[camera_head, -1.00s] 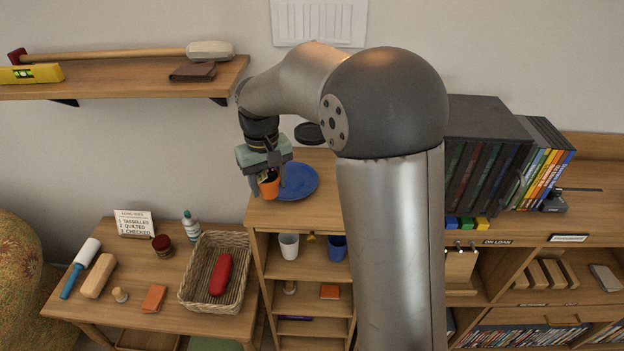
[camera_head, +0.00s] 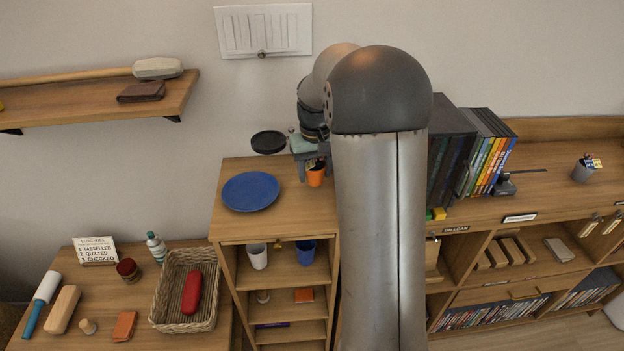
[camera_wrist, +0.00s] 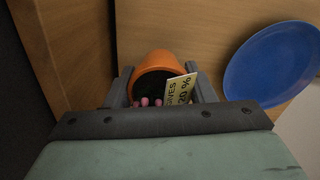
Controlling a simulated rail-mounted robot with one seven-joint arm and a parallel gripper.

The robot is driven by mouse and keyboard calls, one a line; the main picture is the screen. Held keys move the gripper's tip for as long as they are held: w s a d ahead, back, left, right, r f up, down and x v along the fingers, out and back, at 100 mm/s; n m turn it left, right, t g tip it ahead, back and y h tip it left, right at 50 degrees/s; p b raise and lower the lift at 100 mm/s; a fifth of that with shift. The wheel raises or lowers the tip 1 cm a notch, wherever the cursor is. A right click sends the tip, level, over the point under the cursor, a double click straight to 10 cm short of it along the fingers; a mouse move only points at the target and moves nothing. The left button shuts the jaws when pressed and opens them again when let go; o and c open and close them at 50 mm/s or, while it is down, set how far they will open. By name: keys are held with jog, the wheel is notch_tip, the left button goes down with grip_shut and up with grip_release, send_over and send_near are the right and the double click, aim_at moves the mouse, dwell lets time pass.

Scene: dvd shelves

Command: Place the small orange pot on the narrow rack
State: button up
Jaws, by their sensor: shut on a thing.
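The small orange pot (camera_head: 315,177) is between the fingers of my gripper (camera_head: 314,170), which is shut on it, at the right part of the narrow rack's top (camera_head: 228,218). In the wrist view the pot (camera_wrist: 153,65) shows its rim, dark inside with small pink bits and a tag (camera_wrist: 180,89) that reads partly "20 %". The fingers (camera_wrist: 162,88) lie on both sides of it. I cannot tell whether the pot's base touches the wood.
A blue plate (camera_head: 250,191) lies on the rack top, left of the pot; it also shows in the wrist view (camera_wrist: 272,64). A black disc (camera_head: 268,142) is behind. Dark binders (camera_head: 452,150) stand to the right. Bare wood lies between plate and pot.

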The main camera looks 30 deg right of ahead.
aim_at(315, 181)
jog(key=shift+f, duration=1.7)
jog(key=shift+f, duration=0.15)
jog(key=o, duration=1.1)
notch_tip(315, 181, up, 12)
jog(key=shift+a+r, duration=0.1)
jog(key=shift+r, duration=0.1)
jog(key=s+a+f, duration=0.2)
jog(key=s+a, duration=0.3)
jog(key=s, duration=0.4)
jog(key=s+a+f+n, duration=0.1)
jog(key=s+a+f, duration=0.2)
jog(key=s, duration=0.6)
jog(key=s+a+f+n, duration=0.1)
jog(key=s+a+f, duration=0.2)
jog(key=s+a, duration=0.4)
jog(key=shift+s+a+f+t, duration=0.1)
jog(key=shift+s+t, duration=0.05)
jog(key=shift+s, duration=0.4)
jog(key=shift+s+a+f+t, duration=0.1)
jog(key=shift+s+t, duration=0.05)
jog(key=shift+s, duration=0.35)
